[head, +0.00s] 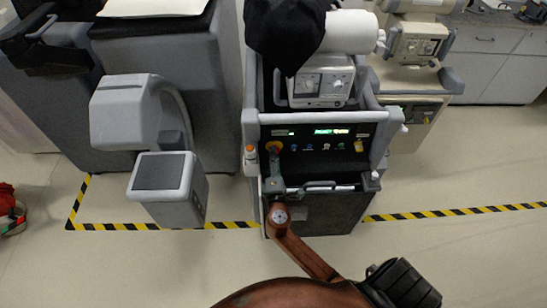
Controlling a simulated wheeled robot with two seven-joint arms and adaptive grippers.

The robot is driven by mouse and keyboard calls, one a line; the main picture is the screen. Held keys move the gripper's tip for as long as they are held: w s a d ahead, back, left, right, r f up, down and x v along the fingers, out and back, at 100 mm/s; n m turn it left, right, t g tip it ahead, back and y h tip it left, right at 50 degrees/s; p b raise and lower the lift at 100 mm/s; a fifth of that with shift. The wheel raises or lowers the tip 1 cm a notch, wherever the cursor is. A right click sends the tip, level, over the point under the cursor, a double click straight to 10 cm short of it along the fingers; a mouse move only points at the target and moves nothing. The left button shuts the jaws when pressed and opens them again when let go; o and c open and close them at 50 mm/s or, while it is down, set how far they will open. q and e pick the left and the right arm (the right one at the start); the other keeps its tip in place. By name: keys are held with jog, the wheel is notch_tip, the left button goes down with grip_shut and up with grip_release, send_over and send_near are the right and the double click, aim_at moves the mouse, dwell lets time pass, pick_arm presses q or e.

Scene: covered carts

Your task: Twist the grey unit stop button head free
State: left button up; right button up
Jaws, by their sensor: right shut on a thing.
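The grey unit (252,118) is a cart in the middle of the head view, with a dark front panel carrying a row of small knobs and lit displays. The stop button (274,146) is at the left end of this panel, a small reddish head with yellow around it. My right gripper (273,156) reaches up to it from below and is shut on the button head. The fingers hide part of the head, so its turn angle cannot be told. My left gripper is not in view.
An orange-topped bottle (250,153) stands close left of the button. A handle (320,184) sticks out below the panel. A grey machine (124,115) with a screen stands left, a beige cart (408,75) right. Striped tape (455,212) crosses the open floor.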

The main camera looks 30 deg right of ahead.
dwell(0.3)
jog(key=o, duration=1.1)
jog(key=shift+o, duration=0.2)
jog(key=v, duration=1.2)
